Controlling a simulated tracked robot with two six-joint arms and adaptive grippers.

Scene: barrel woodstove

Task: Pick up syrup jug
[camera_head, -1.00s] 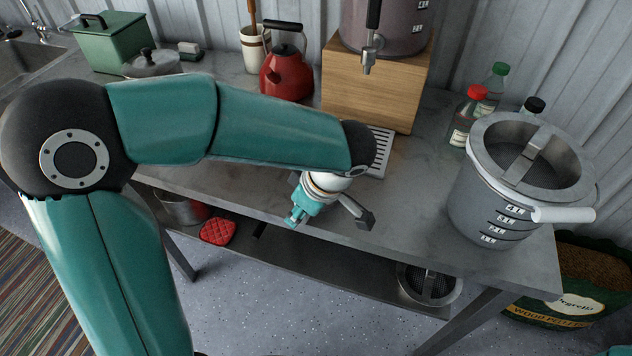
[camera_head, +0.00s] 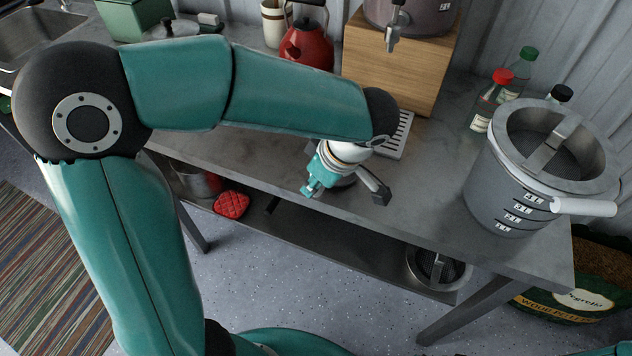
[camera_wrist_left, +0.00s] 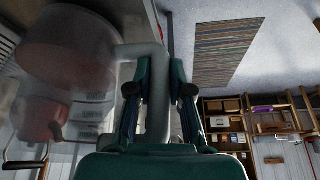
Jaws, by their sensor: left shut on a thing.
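The syrup jug (camera_wrist_left: 158,105) shows in the left wrist view as a see-through, greyish body on the left with a thick grey handle. The handle runs down between the two fingers of my left gripper (camera_wrist_left: 160,90), which are shut on it. In the head view my left gripper (camera_head: 345,185) is low over the front edge of the metal table, in front of the drip tray. My own wrist and fingers hide most of the jug there, and I cannot tell whether it touches the table. My right gripper is out of view.
The metal table (camera_head: 440,190) carries a wooden box (camera_head: 395,70) under an urn, a red kettle (camera_head: 306,45), bottles (camera_head: 487,105) and a large grey pot (camera_head: 510,190) at right. A lower shelf (camera_head: 330,240) runs below. A drip tray (camera_head: 398,140) is just behind my gripper.

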